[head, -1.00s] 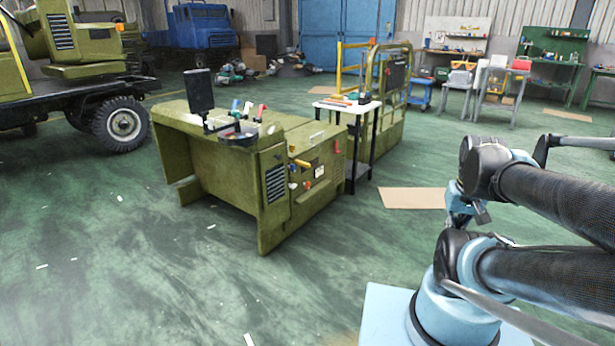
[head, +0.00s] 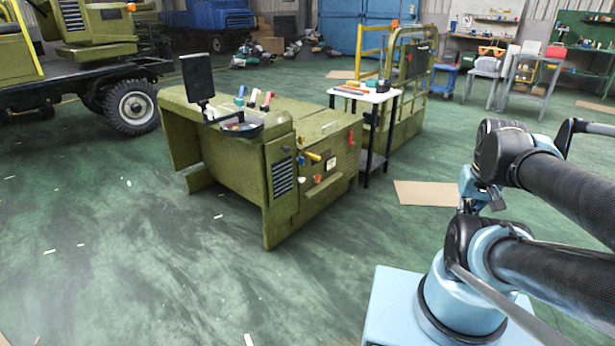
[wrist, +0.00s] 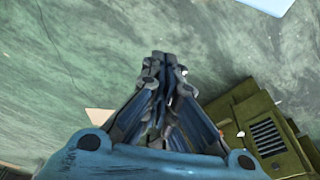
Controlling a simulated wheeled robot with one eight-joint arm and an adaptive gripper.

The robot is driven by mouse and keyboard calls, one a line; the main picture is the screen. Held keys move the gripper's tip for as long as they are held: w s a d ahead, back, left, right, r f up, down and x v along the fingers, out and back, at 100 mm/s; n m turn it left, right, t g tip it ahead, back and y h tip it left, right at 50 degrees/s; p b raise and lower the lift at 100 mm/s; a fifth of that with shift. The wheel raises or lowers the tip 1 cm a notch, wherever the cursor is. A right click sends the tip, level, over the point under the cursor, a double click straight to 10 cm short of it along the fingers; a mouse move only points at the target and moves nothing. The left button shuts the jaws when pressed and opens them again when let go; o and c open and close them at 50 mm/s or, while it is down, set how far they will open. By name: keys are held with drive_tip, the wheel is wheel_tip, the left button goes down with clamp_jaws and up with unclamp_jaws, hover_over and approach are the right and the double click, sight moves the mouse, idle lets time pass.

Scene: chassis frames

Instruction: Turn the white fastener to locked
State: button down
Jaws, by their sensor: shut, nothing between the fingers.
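The olive-green cabinet (head: 310,215) stands ahead at picture centre. Its right-hand face carries small controls: a yellow handle (head: 312,157), an orange knob (head: 317,178), a red lever (head: 351,137) and a white plate (head: 331,163). The white fastener is too small to tell apart for certain in the head view. The wrist view shows part of the cabinet (wrist: 235,115) with a vent at lower right, and a small white spot (wrist: 240,133) on it that I cannot identify. My gripper (wrist: 162,58) is shut and empty above the floor, apart from the cabinet.
A small white-topped table (head: 365,95) holding tools stands behind the cabinet. A green railed frame (head: 408,95) is beside it. A cardboard sheet (head: 427,193) lies on the floor at right. A truck wheel (head: 133,107) is at far left. Floor in front is mostly clear.

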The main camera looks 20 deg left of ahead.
drive_tip(key=w+a+r+n+t+y, duration=0.1)
drive_tip(key=w+a+r+n, duration=0.1)
drive_tip(key=w+a, duration=0.35)
drive_tip(key=w+a+r+n+y, duration=0.1)
drive_tip(key=w+a+r+y, duration=0.15)
drive_tip(key=w, duration=0.65)
drive_tip(key=w+a+r+n+t+y, duration=0.1)
drive_tip(key=w+a+r+n, duration=0.15)
drive_tip(key=w+a, duration=0.4)
drive_tip(key=w+a+f+n+y, duration=0.1)
drive_tip(key=w+a+f+y, duration=0.1)
drive_tip(key=w+a, duration=0.65)
drive_tip(key=w+a+f+n+y, duration=0.2)
drive_tip(key=w+a, duration=0.3)
drive_tip(key=w, duration=0.6)
drive_tip(key=n+t+y, duration=0.2)
drive_tip(key=n+y, duration=0.3)
drive_tip(key=y, duration=0.1)
hover_over(301, 180)
drive_tip(key=s+d, duration=0.2)
drive_tip(key=d, duration=0.9)
wheel_tip(301, 180, down, 30)
drive_tip(key=shift+m+h, duration=0.25)
drive_tip(key=x, duration=0.9)
drive_tip(key=shift+w+a+f, duration=0.15)
drive_tip(key=shift+w+f, duration=0.05)
